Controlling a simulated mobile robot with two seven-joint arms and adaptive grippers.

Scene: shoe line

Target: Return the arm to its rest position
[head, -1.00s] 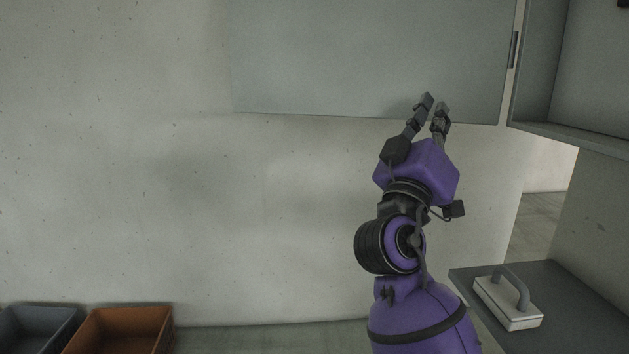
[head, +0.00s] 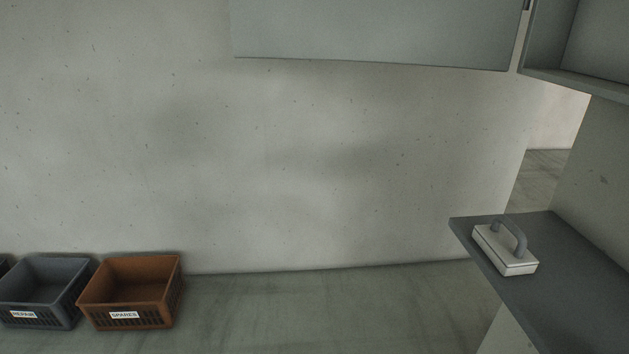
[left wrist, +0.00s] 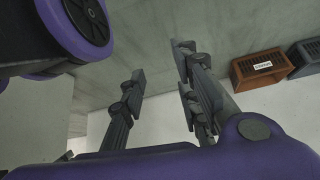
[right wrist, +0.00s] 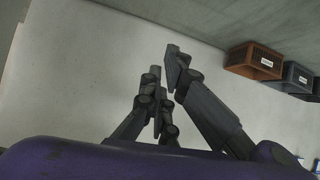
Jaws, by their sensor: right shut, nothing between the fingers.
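Neither of my arms shows in the head view. In the left wrist view my left gripper (left wrist: 162,82) has its fingers spread with nothing between them. In the right wrist view my right gripper (right wrist: 163,70) has its fingertips close together and holds nothing. Wall and floor show behind both grippers, and neither touches anything that I can see.
A pale cabinet door panel (head: 370,35) hangs at the top, beside an open cabinet (head: 575,82). A white block with a grey handle (head: 505,250) lies on a dark shelf (head: 575,275). Orange (head: 128,312) and grey (head: 40,315) crates stand on the floor, left. Middle floor is clear.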

